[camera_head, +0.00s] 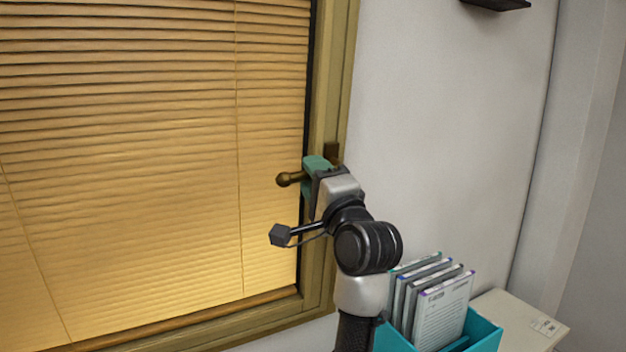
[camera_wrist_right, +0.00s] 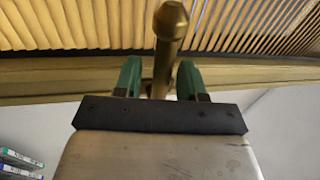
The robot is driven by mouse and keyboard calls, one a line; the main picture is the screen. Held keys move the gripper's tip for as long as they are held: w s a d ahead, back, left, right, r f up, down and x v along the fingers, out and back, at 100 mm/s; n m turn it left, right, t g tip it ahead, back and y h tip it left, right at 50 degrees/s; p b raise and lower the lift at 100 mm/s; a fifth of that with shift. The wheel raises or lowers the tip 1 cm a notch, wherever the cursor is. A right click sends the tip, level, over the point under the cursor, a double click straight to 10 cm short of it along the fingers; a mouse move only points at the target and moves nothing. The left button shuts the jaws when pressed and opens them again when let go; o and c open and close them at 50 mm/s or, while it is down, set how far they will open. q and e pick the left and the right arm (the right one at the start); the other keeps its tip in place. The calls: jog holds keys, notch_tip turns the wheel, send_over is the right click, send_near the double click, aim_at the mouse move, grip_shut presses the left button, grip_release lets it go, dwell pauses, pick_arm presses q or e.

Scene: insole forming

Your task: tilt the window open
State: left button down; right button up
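The window (camera_head: 325,80) has a brass-coloured frame with a lowered tan blind in front of the glass, and I see no gap at its frame. Its bronze handle (camera_head: 286,179) points left, roughly level, with a rounded knob end. My right gripper (camera_head: 314,167) is at the handle. In the right wrist view, the handle (camera_wrist_right: 168,32) stands between the two green fingers of my right gripper (camera_wrist_right: 160,78). A gap shows on the left of the handle; contact on the right is unclear. The fingers look open around it. My left gripper is not in view.
A teal box (camera_head: 484,336) holding several upright booklets (camera_head: 440,306) stands below and right of my right gripper, close to my arm. A pale surface (camera_head: 522,318) lies beside it. The grey wall (camera_head: 440,130) right of the window is bare, apart from a dark shelf (camera_head: 497,4) at the top.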

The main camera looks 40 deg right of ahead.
pick_arm(q)
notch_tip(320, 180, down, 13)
jog(key=b, duration=1.3)
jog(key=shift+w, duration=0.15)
pick_arm(e)
jog(key=v, duration=1)
jog(key=shift+s+f, duration=0.15)
jog(key=shift+s, duration=0.2)
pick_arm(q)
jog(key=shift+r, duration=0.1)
pick_arm(e)
jog(key=shift+a, duration=0.1)
